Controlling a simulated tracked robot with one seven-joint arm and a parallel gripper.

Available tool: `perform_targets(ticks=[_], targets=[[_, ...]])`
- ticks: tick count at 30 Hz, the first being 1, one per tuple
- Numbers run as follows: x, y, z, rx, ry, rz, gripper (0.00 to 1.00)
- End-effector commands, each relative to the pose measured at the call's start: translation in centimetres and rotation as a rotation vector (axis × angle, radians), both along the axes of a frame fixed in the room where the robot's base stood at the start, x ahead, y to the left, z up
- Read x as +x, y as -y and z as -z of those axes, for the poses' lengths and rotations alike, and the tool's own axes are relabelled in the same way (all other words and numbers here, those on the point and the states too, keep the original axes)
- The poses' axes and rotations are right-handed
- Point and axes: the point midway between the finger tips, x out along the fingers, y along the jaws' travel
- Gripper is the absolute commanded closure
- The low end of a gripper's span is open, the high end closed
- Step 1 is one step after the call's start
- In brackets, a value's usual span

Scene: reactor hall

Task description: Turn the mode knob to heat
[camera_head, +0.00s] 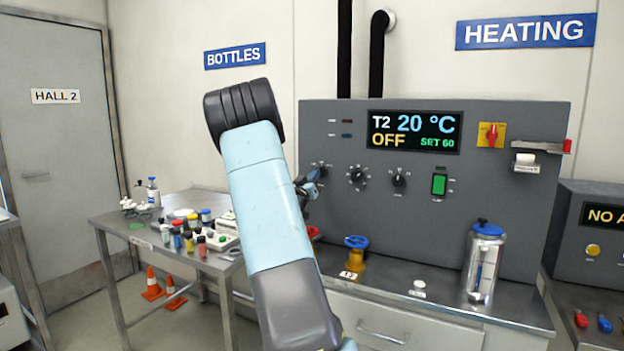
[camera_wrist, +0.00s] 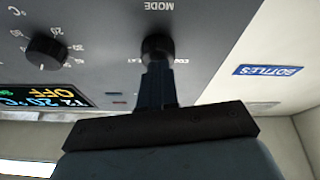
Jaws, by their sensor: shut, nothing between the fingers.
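The mode knob (camera_wrist: 157,43) is a small black knob on the grey heating panel. In the wrist view it sits beneath an upside-down MODE label, with part of a position label beside it. In the head view it is the leftmost knob (camera_head: 321,169). My gripper (camera_wrist: 157,68) is shut and empty, its dark fingers end right at the knob and hide part of it. I cannot tell whether they touch it. In the head view my gripper (camera_head: 311,178) shows only partly behind my arm. The display (camera_head: 415,132) reads T2 20 °C, OFF, SET 60.
Two more black knobs, a middle one (camera_head: 358,177) and a right one (camera_head: 399,180), and a green switch (camera_head: 439,184) are on the panel. A blue-topped valve (camera_head: 356,243) and a clear cylinder (camera_head: 483,262) stand on the bench below. A bottle table (camera_head: 150,240) stands left.

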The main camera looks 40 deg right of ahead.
Motion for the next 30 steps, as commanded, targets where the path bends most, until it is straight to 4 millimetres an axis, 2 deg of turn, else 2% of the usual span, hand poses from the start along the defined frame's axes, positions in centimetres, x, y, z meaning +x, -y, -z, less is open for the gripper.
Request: perform_targets(ticks=[1,3,9,11,12,13,17,30], targets=[[-0.4,1.1,-0.2,-0.001,-0.001,0.013,0.83],[-0.1,1.8,-0.1,0.000,-0.002,0.003,0.76],[-0.6,0.6,0.2,0.002,-0.003,0.009,0.75],[-0.7,0.2,0.4,0.003,-0.003,0.008,0.63],[-0.7,-0.1,0.6,0.004,-0.004,0.008,0.51],[-0.7,-0.3,0.7,0.005,-0.005,0.007,0.44],[-0.8,-1.3,0.9,0.003,-0.004,0.002,0.33],[-1.5,-4.0,1.8,0.002,-0.002,-0.005,0.33]])
